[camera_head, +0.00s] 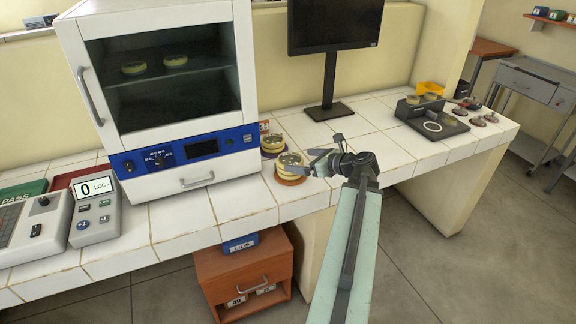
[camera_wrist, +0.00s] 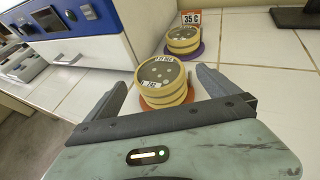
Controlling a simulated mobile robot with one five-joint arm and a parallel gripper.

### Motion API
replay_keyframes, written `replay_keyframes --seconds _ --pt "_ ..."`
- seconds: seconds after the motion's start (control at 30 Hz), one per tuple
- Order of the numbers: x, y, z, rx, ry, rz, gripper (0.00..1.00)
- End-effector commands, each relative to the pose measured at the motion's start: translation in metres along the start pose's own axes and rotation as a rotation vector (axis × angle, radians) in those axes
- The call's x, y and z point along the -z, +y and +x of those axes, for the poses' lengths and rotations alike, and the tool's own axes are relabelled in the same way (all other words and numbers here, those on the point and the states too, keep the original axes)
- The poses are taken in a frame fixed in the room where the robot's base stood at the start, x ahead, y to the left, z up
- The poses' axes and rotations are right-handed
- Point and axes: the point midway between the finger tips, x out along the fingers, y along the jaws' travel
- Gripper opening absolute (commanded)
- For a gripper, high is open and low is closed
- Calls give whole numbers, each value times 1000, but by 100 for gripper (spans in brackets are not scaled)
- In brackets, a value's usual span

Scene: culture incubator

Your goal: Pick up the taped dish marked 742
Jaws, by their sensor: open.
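A near stack of round yellow-edged dishes (camera_wrist: 162,85) lies between and just beyond the fingertips of my open gripper (camera_wrist: 160,80) in the wrist view. Its top dish has a grey lid with pale spots and white labels; the front label appears to read 742. The stack rests on an orange-red round mat (camera_wrist: 150,108). In the head view the same stack (camera_head: 290,168) stands on the counter, just left of my gripper (camera_head: 316,162). My gripper is empty, and I cannot tell whether a finger touches a dish.
A second dish stack (camera_wrist: 183,40) stands behind on a purple mat, by a 35 C sign (camera_wrist: 191,18). The incubator (camera_head: 165,90) stands to the left with dishes inside. A monitor (camera_head: 333,30) stands behind.

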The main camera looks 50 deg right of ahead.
Motion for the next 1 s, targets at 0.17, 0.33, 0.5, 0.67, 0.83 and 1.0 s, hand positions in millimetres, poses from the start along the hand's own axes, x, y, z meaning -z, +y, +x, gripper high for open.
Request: replay_keyframes --seconds 0.17,0.33,0.5,0.67,0.83,1.0 --pt "4 1 16 -2 1 -2 100" --pt "5 3 47 -2 1 -3 100" --pt "2 3 52 1 1 -3 100" --pt "2 4 52 0 1 -3 81" --pt "2 4 52 0 1 -3 36" --pt "1 4 52 -1 1 -3 36"
